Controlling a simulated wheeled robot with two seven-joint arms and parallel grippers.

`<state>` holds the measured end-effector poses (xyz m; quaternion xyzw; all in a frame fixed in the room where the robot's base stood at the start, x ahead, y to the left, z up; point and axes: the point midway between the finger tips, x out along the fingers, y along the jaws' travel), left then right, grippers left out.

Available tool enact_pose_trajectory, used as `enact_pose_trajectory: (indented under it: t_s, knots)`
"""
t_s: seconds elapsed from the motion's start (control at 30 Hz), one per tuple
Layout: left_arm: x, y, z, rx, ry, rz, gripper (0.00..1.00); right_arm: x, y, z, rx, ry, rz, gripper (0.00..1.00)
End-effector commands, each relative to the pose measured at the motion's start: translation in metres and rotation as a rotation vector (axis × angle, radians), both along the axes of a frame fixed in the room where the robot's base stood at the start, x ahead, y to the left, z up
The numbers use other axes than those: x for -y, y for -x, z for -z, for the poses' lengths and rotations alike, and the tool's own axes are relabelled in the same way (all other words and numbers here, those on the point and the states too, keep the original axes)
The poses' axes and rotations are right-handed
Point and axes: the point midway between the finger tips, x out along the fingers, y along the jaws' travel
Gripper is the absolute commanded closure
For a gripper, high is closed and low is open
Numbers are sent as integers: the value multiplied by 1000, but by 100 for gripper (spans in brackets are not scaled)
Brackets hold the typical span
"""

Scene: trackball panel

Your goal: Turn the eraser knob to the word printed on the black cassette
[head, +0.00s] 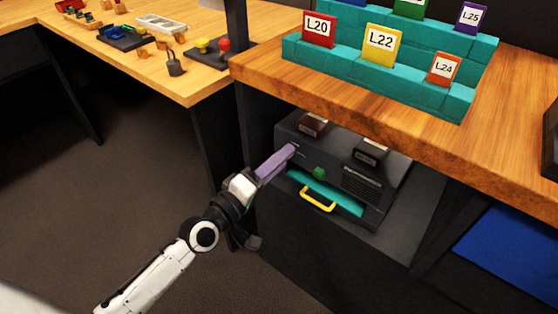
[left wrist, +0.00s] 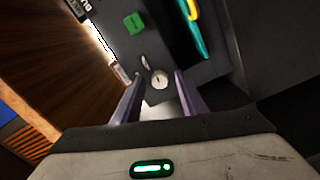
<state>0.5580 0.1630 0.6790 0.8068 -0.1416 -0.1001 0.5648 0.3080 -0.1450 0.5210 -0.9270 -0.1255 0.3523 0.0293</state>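The eraser is a dark box (head: 360,186) on a shelf under the wooden counter. Its round pale knob (left wrist: 159,79) shows in the left wrist view, with a dark mark on its face; the words around it are too small to read. My left gripper (head: 290,151) is at the box's front left, its purple fingers apart on either side of the knob, with no clear contact. In the head view the gripper hides the knob. The black cassette (head: 371,152) lies on top of the box; its pale label is unreadable. My right gripper is out of view.
A dark brown cassette (head: 313,124) also lies on the box. The front has a green button (head: 320,173) and a teal drawer (head: 340,196) with a yellow handle (head: 317,201). The counter edge (head: 330,105) overhangs the box. Teal steps (head: 440,100) with labelled cards stand above.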

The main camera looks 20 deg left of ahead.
Motion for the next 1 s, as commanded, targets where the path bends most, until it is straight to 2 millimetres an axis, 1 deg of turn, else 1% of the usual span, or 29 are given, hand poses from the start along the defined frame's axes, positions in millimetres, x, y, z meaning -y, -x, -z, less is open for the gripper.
enact_pose_trajectory:
  t_s: [0.13, 0.23, 0.37, 0.5, 0.6, 0.7, 0.83, 1.0]
  knots:
    - [-1, 1, 0, 0, 0, 0, 62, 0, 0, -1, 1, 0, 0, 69]
    - [-4, 9, 0, 0, -1, 0, 62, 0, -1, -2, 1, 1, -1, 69]
    - [-11, 31, 0, -2, -4, 1, 62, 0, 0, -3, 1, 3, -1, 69]
    - [-21, 58, 1, -4, -4, 1, 62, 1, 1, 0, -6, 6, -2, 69]
    - [-27, 75, 0, -3, -4, 2, 62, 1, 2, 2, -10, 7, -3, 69]
    - [-32, 87, 0, -1, -3, 0, 62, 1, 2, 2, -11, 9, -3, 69]
    - [-35, 95, 0, -1, -1, 1, 62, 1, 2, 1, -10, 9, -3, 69]
    - [-36, 97, 0, 2, -1, -1, 62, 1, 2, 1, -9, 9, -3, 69]
